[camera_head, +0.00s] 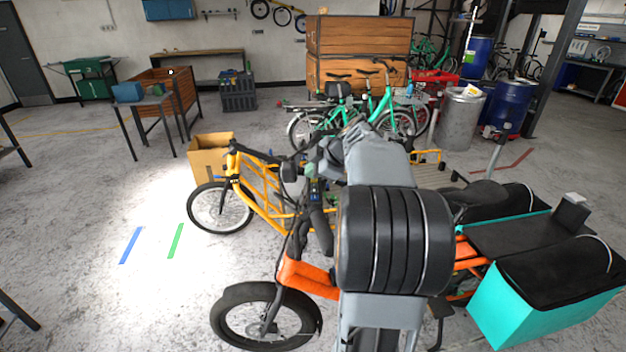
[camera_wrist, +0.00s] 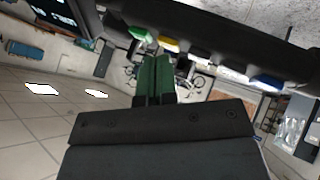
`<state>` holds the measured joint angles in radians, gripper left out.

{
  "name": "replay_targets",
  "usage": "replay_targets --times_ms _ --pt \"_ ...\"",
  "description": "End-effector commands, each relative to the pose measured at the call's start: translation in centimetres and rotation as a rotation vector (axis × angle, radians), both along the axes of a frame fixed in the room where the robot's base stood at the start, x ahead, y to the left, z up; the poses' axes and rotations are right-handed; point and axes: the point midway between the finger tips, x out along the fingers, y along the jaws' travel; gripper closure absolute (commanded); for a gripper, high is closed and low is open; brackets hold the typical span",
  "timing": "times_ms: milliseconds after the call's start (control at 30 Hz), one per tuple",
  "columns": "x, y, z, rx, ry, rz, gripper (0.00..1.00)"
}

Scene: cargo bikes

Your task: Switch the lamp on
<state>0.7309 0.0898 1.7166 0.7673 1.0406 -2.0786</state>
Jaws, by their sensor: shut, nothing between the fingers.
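My gripper (camera_wrist: 154,62) is shut and empty. Its two green fingers lie side by side in the wrist view, with the tips just short of a black bar. The bar carries a row of small coloured controls: a green button (camera_wrist: 139,33), a yellow one (camera_wrist: 168,44) and a blue one (camera_wrist: 266,80). The tips are closest to the green and yellow buttons; I cannot tell whether they touch. In the camera_head view my arm reaches over the handlebar of the orange cargo bike (camera_head: 309,277) and hides much of it. I cannot clearly make out the lamp itself.
A bright patch of light lies on the floor (camera_head: 150,215) ahead of the bikes. A yellow cargo bike (camera_head: 266,203) stands close behind the orange one. A turquoise box (camera_head: 540,300) is at the right. The left floor is mostly free. A dark display (camera_wrist: 55,12) shows in the wrist view.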

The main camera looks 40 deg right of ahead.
Motion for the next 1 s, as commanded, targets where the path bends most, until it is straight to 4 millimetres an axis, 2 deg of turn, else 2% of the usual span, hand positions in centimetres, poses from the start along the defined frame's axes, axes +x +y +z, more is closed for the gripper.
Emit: replay_targets --times_ms 400,733,1000 --pt "0.0 0.0 -0.2 0.0 0.001 0.001 1.0" --pt "0.0 0.0 0.9 -0.001 0.0 0.0 1.0" --pt "0.0 0.0 1.1 0.0 0.0 0.0 1.0"
